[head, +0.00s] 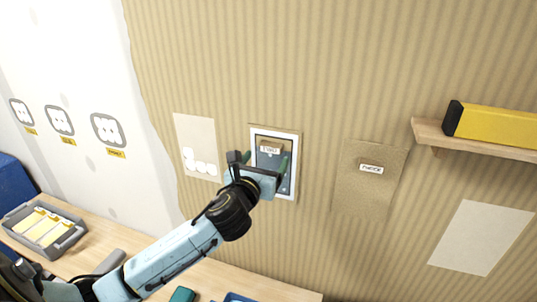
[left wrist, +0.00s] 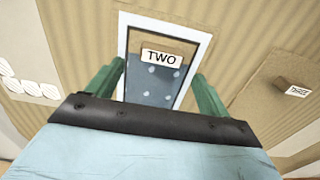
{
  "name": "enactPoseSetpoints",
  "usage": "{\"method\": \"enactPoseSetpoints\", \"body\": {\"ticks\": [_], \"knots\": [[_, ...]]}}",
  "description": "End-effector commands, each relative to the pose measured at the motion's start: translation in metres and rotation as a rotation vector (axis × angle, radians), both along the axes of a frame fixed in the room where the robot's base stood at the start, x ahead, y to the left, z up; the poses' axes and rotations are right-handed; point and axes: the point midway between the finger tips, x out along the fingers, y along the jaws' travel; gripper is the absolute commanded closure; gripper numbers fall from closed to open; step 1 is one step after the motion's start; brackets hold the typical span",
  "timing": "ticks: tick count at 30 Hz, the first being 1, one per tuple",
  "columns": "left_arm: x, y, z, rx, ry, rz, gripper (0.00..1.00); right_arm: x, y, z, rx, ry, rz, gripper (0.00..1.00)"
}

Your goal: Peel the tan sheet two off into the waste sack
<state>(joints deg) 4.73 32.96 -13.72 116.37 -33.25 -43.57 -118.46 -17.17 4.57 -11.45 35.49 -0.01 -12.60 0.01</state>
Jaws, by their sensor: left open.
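Tan sheet two (left wrist: 165,35) shows as a tan piece with a white "TWO" label, in the upper part of a white-edged frame on the wall. Its label piece also shows in the head view (head: 270,148). Below it the frame shows a blue-grey surface with pale spots. My left gripper (head: 269,172) is in front of this frame, open. In the left wrist view its green fingers (left wrist: 155,88) stand either side of the label, with nothing clearly held between them. Whether they touch the wall cannot be told. I cannot identify the waste sack. My right gripper is not in view.
Tan sheet three (head: 370,180) hangs to the right. A pale panel with white discs (head: 196,148) is to the left. A wooden shelf (head: 480,139) holds a yellow block (head: 495,124). A grey tray (head: 45,230) sits on the bench below, near a blue object (head: 15,187).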

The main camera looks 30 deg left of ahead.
Motion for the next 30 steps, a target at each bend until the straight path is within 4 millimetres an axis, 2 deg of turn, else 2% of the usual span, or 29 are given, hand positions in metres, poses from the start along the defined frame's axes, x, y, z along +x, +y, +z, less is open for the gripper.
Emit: {"method": "enactPoseSetpoints", "body": {"ticks": [3,7,19,30], "knots": [[0.018,0.004,0.001,0.000,-0.001,0.001,0.20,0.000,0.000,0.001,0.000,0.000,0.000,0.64],[0.030,0.007,0.000,-0.001,0.000,0.000,0.20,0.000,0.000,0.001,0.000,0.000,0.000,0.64],[0.036,0.009,0.000,0.000,0.001,0.000,0.20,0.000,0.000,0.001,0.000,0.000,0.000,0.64],[0.036,0.009,0.000,0.000,0.000,0.000,0.68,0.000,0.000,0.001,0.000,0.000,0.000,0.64]]}}
